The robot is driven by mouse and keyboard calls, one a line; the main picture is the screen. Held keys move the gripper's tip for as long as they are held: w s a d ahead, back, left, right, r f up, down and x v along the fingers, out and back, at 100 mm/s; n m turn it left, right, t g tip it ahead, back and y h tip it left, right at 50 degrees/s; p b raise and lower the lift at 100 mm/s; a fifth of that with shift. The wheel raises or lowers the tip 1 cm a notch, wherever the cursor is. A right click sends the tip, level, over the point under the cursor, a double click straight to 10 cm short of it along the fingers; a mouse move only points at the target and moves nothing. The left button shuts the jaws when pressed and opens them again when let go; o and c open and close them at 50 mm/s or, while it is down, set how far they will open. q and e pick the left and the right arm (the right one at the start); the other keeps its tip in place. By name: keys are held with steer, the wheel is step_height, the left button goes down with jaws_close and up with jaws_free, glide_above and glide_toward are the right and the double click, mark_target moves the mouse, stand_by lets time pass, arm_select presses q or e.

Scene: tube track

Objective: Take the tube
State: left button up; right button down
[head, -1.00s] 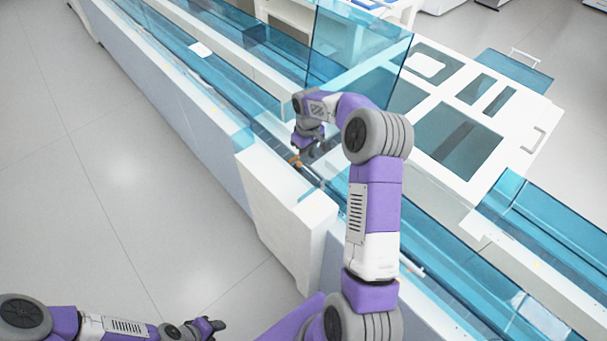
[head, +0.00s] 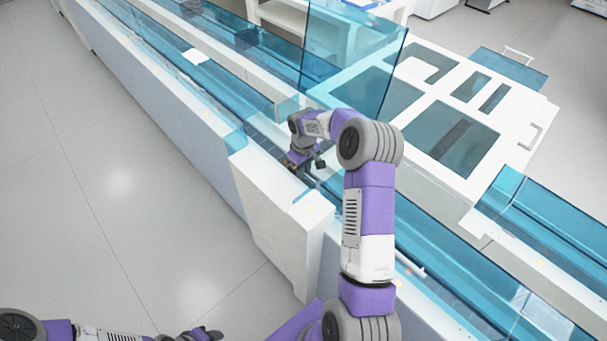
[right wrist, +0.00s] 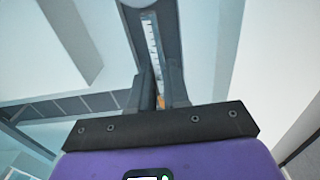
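My right gripper (head: 304,168) is low over the narrow channel of the track, by the end of its clear blue cover. Its fingers are apart. A small orange spot, seemingly the tube's cap (head: 289,163), shows at the fingers in the head view. In the right wrist view an orange bit (right wrist: 160,102) lies between the two fingers (right wrist: 161,88), over the channel. The rest of the tube is hidden or too small to make out, and contact cannot be told. My left gripper (head: 206,334) is at the bottom edge, away from the track, partly cut off.
The long white track (head: 285,205) with clear blue covers runs diagonally. A tilted blue panel (head: 350,60) stands behind my right gripper. A white machine top with dark windows (head: 480,110) is at right. A pale rod (head: 410,266) lies right of my arm. Open floor is left.

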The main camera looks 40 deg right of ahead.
step_height(320, 180, up, 10)
steer(key=p, duration=0.3)
stand_by(0.3)
